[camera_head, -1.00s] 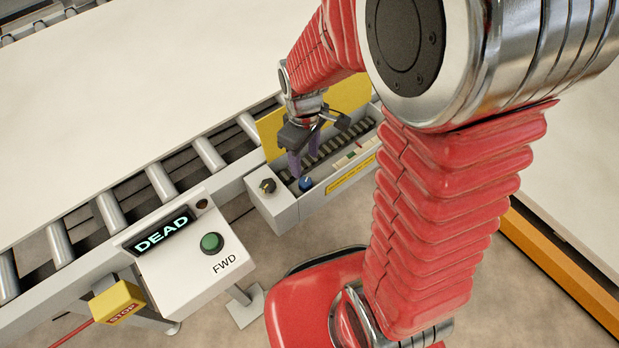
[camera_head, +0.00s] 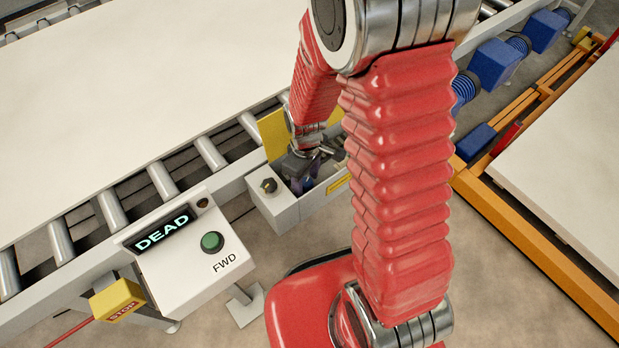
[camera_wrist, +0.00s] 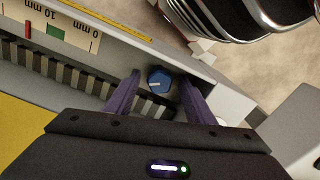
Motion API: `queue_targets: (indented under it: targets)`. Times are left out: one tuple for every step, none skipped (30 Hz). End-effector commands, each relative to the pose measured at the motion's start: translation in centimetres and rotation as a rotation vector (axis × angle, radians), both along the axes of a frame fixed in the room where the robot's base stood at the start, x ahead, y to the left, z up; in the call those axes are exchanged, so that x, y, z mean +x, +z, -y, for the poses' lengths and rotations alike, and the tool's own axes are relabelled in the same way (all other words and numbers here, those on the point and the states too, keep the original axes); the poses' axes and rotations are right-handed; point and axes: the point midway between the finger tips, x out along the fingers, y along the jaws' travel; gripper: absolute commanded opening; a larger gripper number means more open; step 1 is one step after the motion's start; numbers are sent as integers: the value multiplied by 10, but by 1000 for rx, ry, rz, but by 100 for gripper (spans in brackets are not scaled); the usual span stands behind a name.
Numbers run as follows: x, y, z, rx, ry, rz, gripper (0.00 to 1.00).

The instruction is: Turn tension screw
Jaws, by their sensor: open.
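A blue knob (camera_wrist: 159,79) with a white line on its face sits in the grey open box (camera_head: 283,213) on the conveyor's side. It appears to be the tension screw. My gripper (camera_wrist: 161,82) is open, with one purple finger on each side of the knob in the wrist view. Gaps show between knob and fingers, and I cannot tell how deep the fingertips reach. In the head view my gripper (camera_head: 301,181) is down in the box and mostly hides the knob. A millimetre scale (camera_wrist: 57,30) with a green zone and a red mark lies beside a dark toothed strip (camera_wrist: 60,72).
A control panel (camera_head: 190,250) carries a lit DEAD display (camera_head: 162,232) and a green FWD button (camera_head: 212,241). A yellow STOP box (camera_head: 117,300) hangs below. The yellow lid (camera_head: 273,133) stands open behind my gripper.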

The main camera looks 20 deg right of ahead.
Motion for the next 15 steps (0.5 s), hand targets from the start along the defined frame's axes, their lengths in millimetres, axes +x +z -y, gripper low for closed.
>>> queue_targets:
  targets:
    - [0, -1, 0, -1, -1, -1, 49]
    - [0, -1, 0, -1, -1, -1, 49]
    - [0, -2, 0, 0, -2, 0, 49]
    - [0, -2, 0, 0, -2, 0, 49]
    - [0, -2, 1, 0, -2, 0, 49]
    - [0, -1, 1, 0, -2, 0, 49]
    - [0, -1, 1, 0, -3, 0, 49]
    - [0, -1, 1, 0, -3, 0, 49]
    - [0, -1, 1, 0, -3, 0, 48]
    - [0, -1, 1, 0, -4, 0, 46]
    - [0, -1, 1, 0, -4, 0, 44]
    - [0, -1, 1, 0, -4, 0, 41]
    - [0, -1, 1, 0, -5, 0, 39]
    - [0, -1, 1, 0, -5, 0, 37]
    - [0, -1, 1, 0, -5, 0, 34]
